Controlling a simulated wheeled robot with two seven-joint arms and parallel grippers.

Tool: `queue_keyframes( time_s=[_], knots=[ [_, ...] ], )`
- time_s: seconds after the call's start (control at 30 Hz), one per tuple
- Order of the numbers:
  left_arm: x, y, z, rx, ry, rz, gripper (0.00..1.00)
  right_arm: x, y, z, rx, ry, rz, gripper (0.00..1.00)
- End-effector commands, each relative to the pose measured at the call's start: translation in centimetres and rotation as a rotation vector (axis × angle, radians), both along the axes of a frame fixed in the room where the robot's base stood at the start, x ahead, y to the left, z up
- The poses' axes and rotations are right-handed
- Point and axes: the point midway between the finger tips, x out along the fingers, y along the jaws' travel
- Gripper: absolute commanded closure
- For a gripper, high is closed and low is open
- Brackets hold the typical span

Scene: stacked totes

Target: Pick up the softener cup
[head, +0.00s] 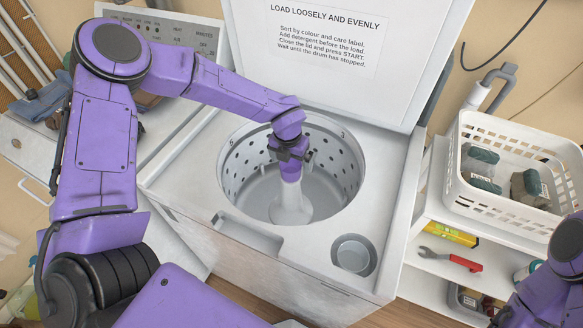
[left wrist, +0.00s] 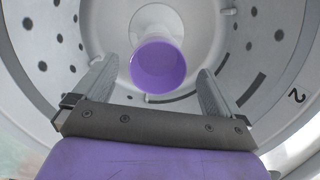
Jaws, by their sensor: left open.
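The softener cup (head: 290,173) is a purple cup on top of the pale agitator post (head: 291,203) in the middle of the washer drum. In the left wrist view the cup (left wrist: 158,66) shows its open mouth, and it looks empty. My left gripper (head: 290,158) points down into the drum just above the cup and partly hides it. Its two grey fingers are apart, one to each side of the cup in the left wrist view, with visible gaps. My right arm shows at the lower right of the head view, but its gripper is out of frame.
The perforated drum wall (head: 238,172) surrounds the left gripper. The raised lid (head: 400,60) stands behind it. A round dispenser well (head: 353,256) is at the washer's front right. A white basket (head: 468,195) with several dark packs sits on a shelf at right.

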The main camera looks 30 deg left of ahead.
Motion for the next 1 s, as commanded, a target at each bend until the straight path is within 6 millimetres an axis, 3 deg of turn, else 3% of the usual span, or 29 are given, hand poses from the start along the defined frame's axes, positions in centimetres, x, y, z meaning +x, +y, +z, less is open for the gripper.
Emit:
queue_keyframes(
  time_s=[0.03, 0.2, 0.4, 0.43, 0.6, 1.0],
  knots=[
    [-0.1, 0.2, -0.6, 0.003, 0.005, -0.002, 0.02, 0.0, 0.0, 1.0, 0.000, 0.000, 0.000, 0.57],
    [0.3, 0.2, -3.0, 0.001, 0.002, -0.003, 0.02, 0.0, 0.0, 1.3, 0.000, 0.000, 0.000, 0.57],
    [0.4, 0.1, -3.3, 0.000, 0.000, -0.003, 0.02, 0.0, 0.0, 1.1, 0.000, 0.000, 0.000, 0.57],
    [0.4, 0.1, -3.3, 0.000, 0.000, -0.003, 0.05, 0.0, 0.0, 1.1, 0.000, 0.000, 0.000, 0.57],
    [0.4, 0.2, -3.2, 0.000, 0.000, -0.003, 0.56, 0.0, 0.0, 1.1, 0.000, 0.000, 0.000, 0.57],
    [0.5, 0.2, -2.4, -0.001, -0.002, -0.001, 0.56, 0.0, 0.0, 1.0, 0.000, 0.000, 0.000, 0.57]
  ],
)
